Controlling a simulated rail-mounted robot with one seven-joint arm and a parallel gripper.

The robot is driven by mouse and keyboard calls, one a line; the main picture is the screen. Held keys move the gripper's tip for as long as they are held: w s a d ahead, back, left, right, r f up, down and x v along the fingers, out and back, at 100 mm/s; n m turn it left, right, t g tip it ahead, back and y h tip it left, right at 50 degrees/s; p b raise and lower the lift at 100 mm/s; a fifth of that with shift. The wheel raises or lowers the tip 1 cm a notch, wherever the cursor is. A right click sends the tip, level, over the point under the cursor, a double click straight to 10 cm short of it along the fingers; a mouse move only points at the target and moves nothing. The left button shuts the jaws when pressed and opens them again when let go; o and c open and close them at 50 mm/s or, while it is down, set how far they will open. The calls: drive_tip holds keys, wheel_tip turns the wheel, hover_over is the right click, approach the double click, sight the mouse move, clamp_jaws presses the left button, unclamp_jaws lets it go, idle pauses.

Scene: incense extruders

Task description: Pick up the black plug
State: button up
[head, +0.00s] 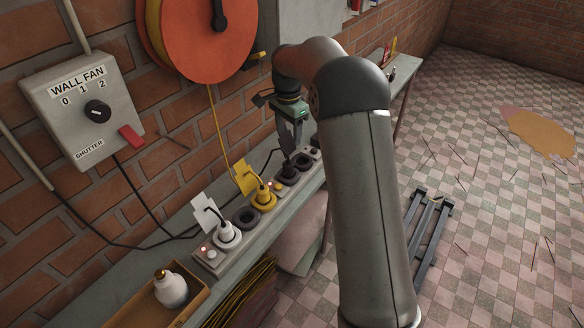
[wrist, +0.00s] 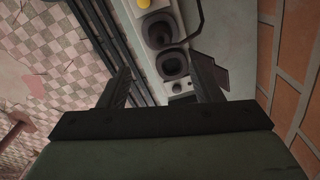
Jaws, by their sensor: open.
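A grey power strip (head: 236,251) lies along the bench. A dark round form, apparently the black plug (wrist: 174,65), sits in its far part, with a black cord and a dark flat tag (wrist: 211,72) beside it in the wrist view. In the head view this spot (head: 303,161) is small and partly covered by my arm. My gripper (wrist: 163,68) is open and empty, its fingers appearing on either side of the plug in the wrist view. In the head view my gripper (head: 290,150) points down above the strip; the height gap is unclear.
A yellow plug (head: 264,198) and a white plug (head: 228,233), each with a tag, stand in the same strip. A dark round socket (wrist: 158,30) adjoins the black plug. The brick wall and orange reel (head: 205,35) are close behind. A wooden tray (head: 190,301) holds a white bottle (head: 171,290).

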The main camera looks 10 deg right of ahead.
sight(289, 163)
wheel_tip(289, 163, down, 12)
drive_tip(key=p, duration=0.3)
drive_tip(key=shift+f, duration=0.2)
drive_tip(key=c, duration=1.1)
